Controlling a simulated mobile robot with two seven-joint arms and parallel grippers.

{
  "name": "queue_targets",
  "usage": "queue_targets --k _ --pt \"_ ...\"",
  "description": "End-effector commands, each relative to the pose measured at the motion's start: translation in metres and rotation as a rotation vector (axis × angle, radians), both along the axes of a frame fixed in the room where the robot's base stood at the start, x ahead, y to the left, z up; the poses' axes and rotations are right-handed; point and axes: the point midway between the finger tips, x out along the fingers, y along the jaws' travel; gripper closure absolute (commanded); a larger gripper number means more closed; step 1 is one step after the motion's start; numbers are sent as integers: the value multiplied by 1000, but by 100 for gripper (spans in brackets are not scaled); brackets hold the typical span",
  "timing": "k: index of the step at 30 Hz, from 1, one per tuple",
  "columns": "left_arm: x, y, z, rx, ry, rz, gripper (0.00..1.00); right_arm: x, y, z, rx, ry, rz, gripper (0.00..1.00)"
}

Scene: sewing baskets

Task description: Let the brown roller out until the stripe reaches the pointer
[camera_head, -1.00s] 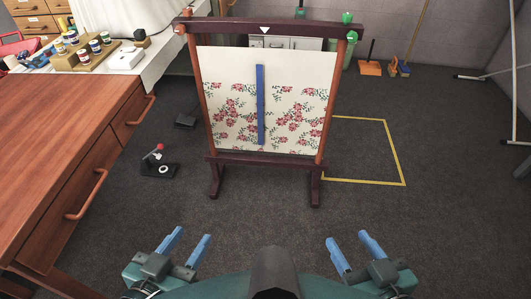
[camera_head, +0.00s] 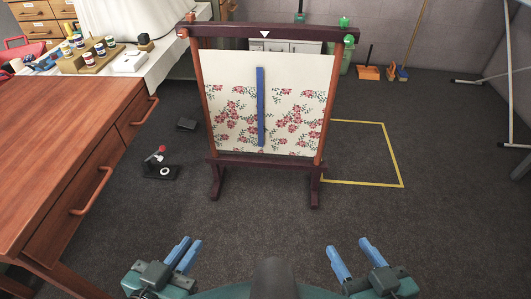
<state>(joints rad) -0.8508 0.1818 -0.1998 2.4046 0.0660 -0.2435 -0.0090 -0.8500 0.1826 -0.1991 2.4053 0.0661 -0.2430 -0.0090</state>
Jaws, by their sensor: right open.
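A dark wooden frame stand (camera_head: 270,162) is upright ahead of me and holds a cream cloth with pink flowers (camera_head: 295,110). A blue stripe (camera_head: 261,108) runs upright down the cloth's middle. A white pointer (camera_head: 264,34) sits on the dark top bar, above the stripe's upper end and apart from it. Brown knobs (camera_head: 183,33) are at the stand's upper left and green knobs (camera_head: 349,38) at its upper right. My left gripper (camera_head: 187,239) is low and empty, its fingers close together. My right gripper (camera_head: 350,242) is open and empty. Both are well short of the stand.
A wooden desk (camera_head: 65,135) fills the left. A small black device with a red-tipped lever (camera_head: 160,171) and a dark box (camera_head: 187,125) lie on the floor. Yellow tape (camera_head: 384,145) marks floor at right. The carpet before the stand is clear.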

Motion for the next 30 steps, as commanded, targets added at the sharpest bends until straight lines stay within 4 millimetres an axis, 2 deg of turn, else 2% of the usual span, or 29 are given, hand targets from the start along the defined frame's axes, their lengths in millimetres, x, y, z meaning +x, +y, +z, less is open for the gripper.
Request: queue_targets --k 4,30 --pt "0 0 0 0 0 0 100 0 0 0 0 0 0 48" --pt "3 -10 0 -1 -1 18 100 0 0 4 1 1 0 48"
